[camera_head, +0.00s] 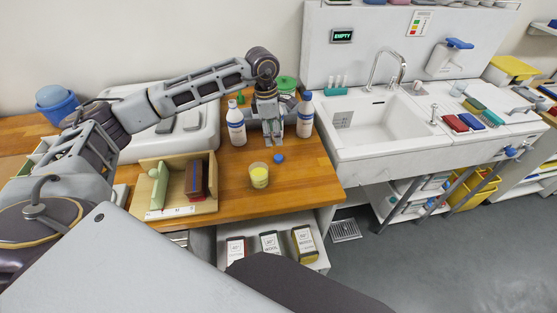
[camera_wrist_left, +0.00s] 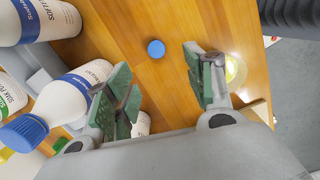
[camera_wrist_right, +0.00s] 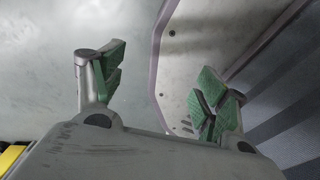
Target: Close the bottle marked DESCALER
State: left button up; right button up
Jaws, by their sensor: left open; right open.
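A loose blue cap (camera_head: 278,158) lies on the wooden table; the left wrist view shows it too (camera_wrist_left: 156,49). A white bottle (camera_head: 236,125) with a blue label and a whitish top, with no blue cap visible on it, stands left of my left gripper (camera_head: 275,134). A similar bottle with a blue top (camera_head: 304,117) stands to the right. The left gripper is open and empty between them, fingers pointing down. I cannot read DESCALER on any label. The left wrist view shows a blue-capped bottle (camera_wrist_left: 72,97) and one marked SOFT... (camera_wrist_left: 38,20). My right gripper (camera_wrist_right: 155,90) is open and empty, away from the table.
A cup of yellow stuff (camera_head: 259,176) stands at the front of the table. A wooden box with a dark red block (camera_head: 186,210) is left of it. A green-topped item (camera_head: 287,84) stands behind. A sink (camera_head: 372,128) is to the right.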

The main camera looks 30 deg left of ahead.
aim_at(278, 157)
pick_arm(q)
notch_tip(278, 157, down, 4)
jog(key=shift+d+r+b, duration=0.15)
jog(key=shift+r+b, duration=0.1)
jog(key=shift+b, duration=0.5)
notch_tip(278, 157, down, 2)
jog(key=shift+w+d+b, duration=0.15)
jog(key=shift+b, duration=0.35)
jog(key=shift+f, duration=0.5)
jog(key=shift+w+f+b, duration=0.2)
jog(key=shift+f+b, duration=0.3)
jog(key=shift+f, duration=0.15)
jog(key=shift+w+d+f+b, duration=0.15)
jog(key=shift+f+b, duration=0.55)
jog(key=shift+f, duration=0.85)
jog(key=shift+w+f, duration=0.1)
jog(key=shift+f, duration=0.15)
jog(key=shift+c, duration=0.3)
jog(key=c, duration=0.7)
pick_arm(e)
jog(key=w+d+f, duration=0.1)
jog(key=d+f, duration=0.4)
jog(key=shift+w+h, duration=0.3)
